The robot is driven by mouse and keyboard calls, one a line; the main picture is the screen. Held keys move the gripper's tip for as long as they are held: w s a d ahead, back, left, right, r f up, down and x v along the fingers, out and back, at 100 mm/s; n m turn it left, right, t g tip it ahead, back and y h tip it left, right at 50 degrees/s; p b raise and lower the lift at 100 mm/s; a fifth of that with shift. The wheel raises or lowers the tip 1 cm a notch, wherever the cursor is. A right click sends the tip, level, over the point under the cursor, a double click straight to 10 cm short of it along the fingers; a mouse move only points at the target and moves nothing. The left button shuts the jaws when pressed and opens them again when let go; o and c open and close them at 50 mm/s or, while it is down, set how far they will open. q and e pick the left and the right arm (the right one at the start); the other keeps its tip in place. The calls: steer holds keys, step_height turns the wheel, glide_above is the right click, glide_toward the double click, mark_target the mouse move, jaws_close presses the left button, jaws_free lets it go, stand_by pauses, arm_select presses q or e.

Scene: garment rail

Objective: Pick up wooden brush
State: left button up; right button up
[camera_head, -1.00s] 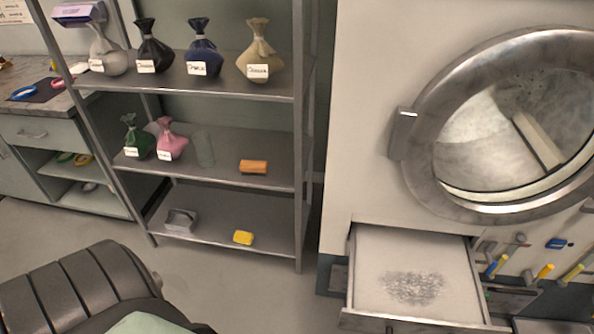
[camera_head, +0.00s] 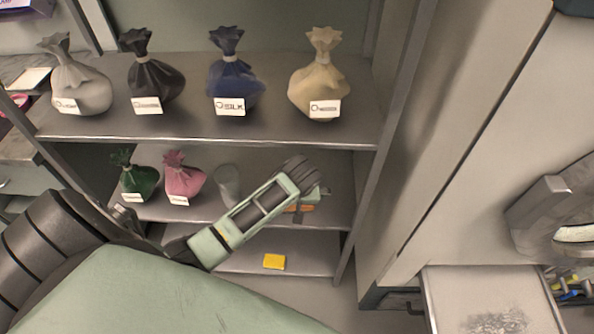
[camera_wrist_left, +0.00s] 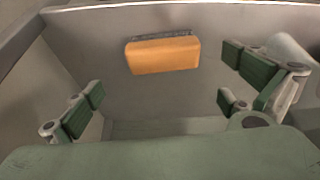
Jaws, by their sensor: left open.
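The wooden brush (camera_wrist_left: 163,55) is an orange-brown block with a dark grey bristle strip along its far edge. It lies on the middle shelf. In the left wrist view it sits ahead of my left gripper (camera_wrist_left: 168,100), between the lines of its spread fingers and not touching them. In the head view my left gripper (camera_head: 312,190) reaches over the middle shelf and covers most of the brush (camera_head: 300,208). The left gripper is open and empty. My right gripper is not in view.
The middle shelf (camera_head: 325,216) also holds a green bag (camera_head: 136,178), a pink bag (camera_head: 183,180) and a clear glass (camera_head: 228,184). Several labelled bags stand on the shelf above. A yellow block (camera_head: 274,261) lies below. An open drawer (camera_head: 480,285) is at right.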

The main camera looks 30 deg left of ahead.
mark_target(306, 209)
arm_select(q)
steer(key=shift+x, duration=0.8)
steer(key=x, duration=0.4)
steer(key=shift+a+f, duration=0.15)
steer(key=shift+a, duration=0.2)
steer(key=shift+w+a+f, duration=0.1)
steer(key=shift+w+f, duration=0.05)
steer(key=shift+f, duration=0.45)
steer(key=c, duration=1.1)
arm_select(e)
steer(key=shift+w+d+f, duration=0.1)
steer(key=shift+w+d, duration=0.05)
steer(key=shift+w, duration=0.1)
